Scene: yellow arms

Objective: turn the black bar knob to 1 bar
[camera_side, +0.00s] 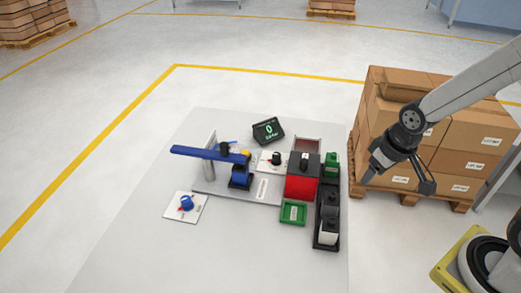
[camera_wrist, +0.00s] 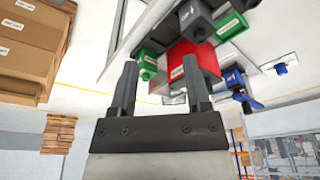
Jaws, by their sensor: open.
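The black bar knob (camera_side: 277,158) sits on a small white plate (camera_side: 265,166) near the back middle of the work surface. A dark display (camera_side: 268,131) behind it shows a green 0. My gripper (camera_side: 398,182) is open and empty, held in the air to the right of the work surface, well apart from the knob. In the wrist view my gripper (camera_wrist: 161,66) has its two fingers spread with nothing clearly between them. I cannot make out the black knob in the wrist view.
A red block with a black top (camera_side: 301,186) stands right of the knob. A blue arm (camera_side: 205,153) on a post rises to the left. A blue knob (camera_side: 187,203) sits front left. Stacked cartons (camera_side: 465,160) stand behind my gripper.

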